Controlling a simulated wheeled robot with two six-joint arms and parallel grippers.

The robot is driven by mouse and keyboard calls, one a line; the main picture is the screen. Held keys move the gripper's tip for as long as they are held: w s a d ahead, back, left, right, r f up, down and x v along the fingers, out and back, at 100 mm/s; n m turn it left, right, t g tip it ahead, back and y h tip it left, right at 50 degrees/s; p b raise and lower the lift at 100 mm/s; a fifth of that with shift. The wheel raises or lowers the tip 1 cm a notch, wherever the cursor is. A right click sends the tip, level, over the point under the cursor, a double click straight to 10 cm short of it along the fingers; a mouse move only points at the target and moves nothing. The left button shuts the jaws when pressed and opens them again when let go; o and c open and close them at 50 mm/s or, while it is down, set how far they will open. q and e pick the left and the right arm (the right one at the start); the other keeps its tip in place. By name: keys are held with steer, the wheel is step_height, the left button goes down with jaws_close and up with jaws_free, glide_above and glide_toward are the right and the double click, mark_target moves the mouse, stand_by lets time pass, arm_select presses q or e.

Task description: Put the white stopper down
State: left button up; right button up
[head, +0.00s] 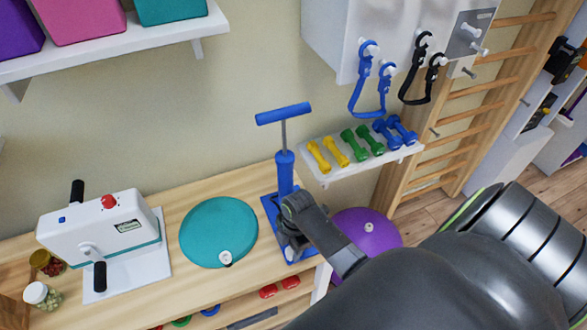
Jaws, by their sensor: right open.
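My right gripper (289,244) reaches in from the lower right, over the blue base of the upright hand pump (285,175). Its dark fingers are open and point down at the base. A small white piece (289,254), possibly the white stopper, shows at the fingertips; whether it touches a finger or rests on the base I cannot tell. Another small white plug (225,258) sits at the front edge of the teal round cushion (217,229). A pale plug (369,228) shows on the purple ball (380,240). My left gripper is out of view.
A white hand-crank machine (105,232) and a lidded jar (41,295) stand on the left of the wooden bench (170,292). A small shelf with dumbbells (362,145) juts out right of the pump. Blue straps (370,85) hang above it. My arm hides the lower right.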

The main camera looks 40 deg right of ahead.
step_height(320, 180, up, 11)
steer(key=d+b, duration=0.1)
steer(key=b, duration=0.1)
steer(key=shift+d+f, duration=0.15)
steer(key=shift+f, duration=0.05)
steer(key=shift+s, duration=0.1)
stand_by(0.3)
